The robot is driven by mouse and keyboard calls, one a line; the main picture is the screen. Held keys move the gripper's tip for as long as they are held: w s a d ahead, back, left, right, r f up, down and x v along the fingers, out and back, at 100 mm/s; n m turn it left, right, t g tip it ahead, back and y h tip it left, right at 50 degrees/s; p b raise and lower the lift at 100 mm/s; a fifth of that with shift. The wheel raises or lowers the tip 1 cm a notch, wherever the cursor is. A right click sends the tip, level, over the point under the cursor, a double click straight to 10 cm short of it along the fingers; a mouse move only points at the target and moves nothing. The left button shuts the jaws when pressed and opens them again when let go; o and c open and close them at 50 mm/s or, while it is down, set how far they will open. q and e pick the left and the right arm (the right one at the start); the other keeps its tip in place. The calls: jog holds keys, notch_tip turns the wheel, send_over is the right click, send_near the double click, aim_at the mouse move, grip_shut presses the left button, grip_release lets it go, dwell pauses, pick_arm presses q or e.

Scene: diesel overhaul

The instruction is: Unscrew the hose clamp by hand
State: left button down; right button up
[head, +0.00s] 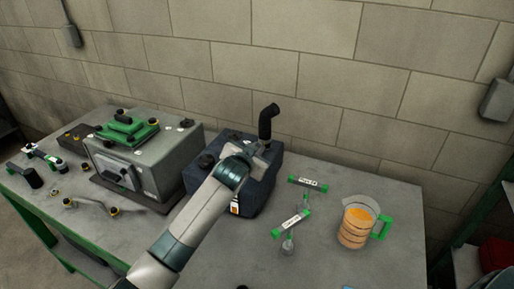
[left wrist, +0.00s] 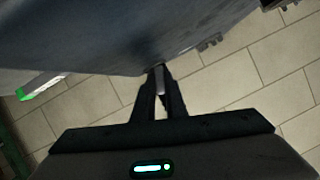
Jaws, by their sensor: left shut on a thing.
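A black bent hose (head: 266,122) stands up from the back of a dark blue box-shaped unit (head: 264,183) on the bench. My left gripper (head: 262,148) is at the foot of the hose, mostly hidden behind my own wrist. In the left wrist view, its two dark fingers (left wrist: 159,78) close together on a small light grey part (left wrist: 160,83) beside the dark unit (left wrist: 100,30). This part seems to be the hose clamp, but its shape is largely hidden. My right gripper is not in view.
A grey engine block (head: 165,160) with a green cover (head: 127,131) stands left on the bench (head: 395,250). Green-ended labelled holders (head: 292,222) and a jug of orange liquid (head: 356,226) stand right. A block wall (head: 330,60) rises close behind.

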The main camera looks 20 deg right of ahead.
pick_arm(q)
jog(key=shift+n, duration=0.4)
jog(key=c, duration=2)
grip_release()
jog(key=shift+w, duration=0.1)
jog(key=shift+c, duration=0.2)
jog(key=b+v, duration=0.4)
jog(key=v, duration=1.2)
jog(key=shift+w+a+b, duration=0.1)
jog(key=shift+w+b, duration=0.05)
jog(key=shift+b, duration=0.2)
jog(key=shift+s+a+r, duration=0.3)
jog(key=shift+s+a, duration=0.15)
